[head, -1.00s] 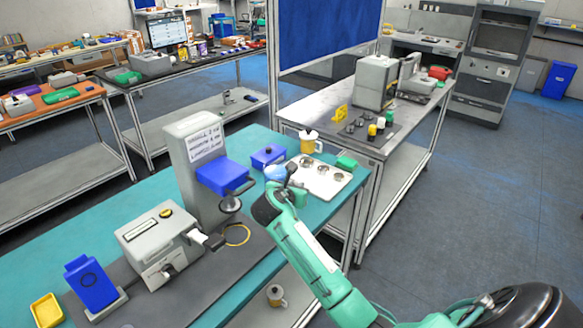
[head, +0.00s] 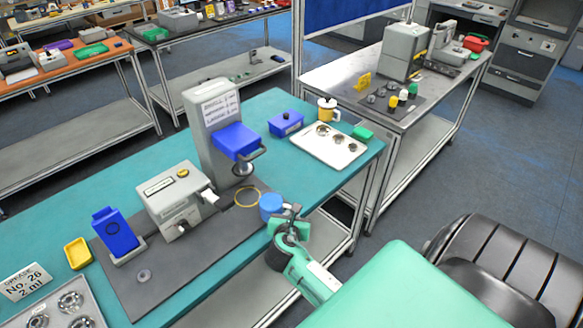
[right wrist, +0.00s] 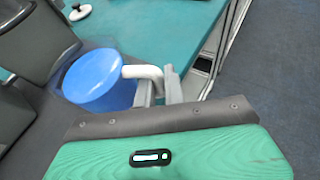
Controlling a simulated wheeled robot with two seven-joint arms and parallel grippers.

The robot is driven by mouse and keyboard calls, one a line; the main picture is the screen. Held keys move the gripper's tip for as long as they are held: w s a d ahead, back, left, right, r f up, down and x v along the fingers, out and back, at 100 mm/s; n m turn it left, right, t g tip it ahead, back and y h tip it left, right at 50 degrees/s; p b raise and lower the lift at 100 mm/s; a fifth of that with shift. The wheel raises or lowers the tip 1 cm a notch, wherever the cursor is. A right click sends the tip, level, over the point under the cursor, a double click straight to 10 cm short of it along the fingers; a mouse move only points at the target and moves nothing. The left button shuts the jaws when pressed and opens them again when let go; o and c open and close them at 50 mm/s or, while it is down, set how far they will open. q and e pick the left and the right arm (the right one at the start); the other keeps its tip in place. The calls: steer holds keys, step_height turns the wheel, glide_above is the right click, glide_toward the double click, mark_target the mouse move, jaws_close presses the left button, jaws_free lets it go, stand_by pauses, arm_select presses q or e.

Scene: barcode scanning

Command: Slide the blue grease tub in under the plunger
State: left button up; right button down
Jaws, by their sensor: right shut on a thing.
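The blue grease tub (head: 271,206) is at the right edge of the dark mat, near the table's front edge. My right gripper (head: 290,214) is shut on the tub's pale side handle, which shows in the right wrist view (right wrist: 143,72) beside the tub (right wrist: 93,77). Whether the tub touches the surface I cannot tell. The plunger (head: 243,169) is a dark disc under the blue block (head: 235,142) of the tall grey press (head: 211,106). It stands up and left of the tub, with space between them. A yellow ring (head: 247,205) lies between. My left gripper is out of view.
A grey machine (head: 174,200) stands left of the plunger, with a blue device on a stand (head: 116,232) beyond it. A white tray with metal parts (head: 330,155), a blue box (head: 285,123) and a yellow mug (head: 326,107) are at the back right.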

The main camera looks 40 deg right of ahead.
mark_target(274, 199)
steer(key=w, duration=0.1)
steer(key=w+b, duration=0.1)
steer(key=shift+w+a+f+b, duration=0.1)
steer(key=shift+w+f+b, duration=0.05)
steer(key=shift+w+b, duration=0.15)
steer(key=w+b, duration=0.2)
steer(key=w, duration=0.1)
steer(key=shift+w+a+f, duration=0.1)
steer(key=shift+w+a, duration=0.05)
steer(key=shift+w+b, duration=1.05)
steer(key=shift+w, duration=0.2)
steer(key=shift+w+a+p, duration=0.1)
steer(key=shift+w+p, duration=0.25)
steer(key=shift+w, duration=0.45)
steer(key=shift+w+a+f, duration=0.1)
steer(key=shift+w+f, duration=0.05)
steer(key=shift+w, duration=0.4)
steer(key=shift+w+f, duration=0.15)
steer(key=shift+w, duration=0.4)
steer(key=shift+w+f+p, duration=0.1)
steer(key=shift+p, duration=1.5)
steer(key=c, duration=1.4)
jaws_free()
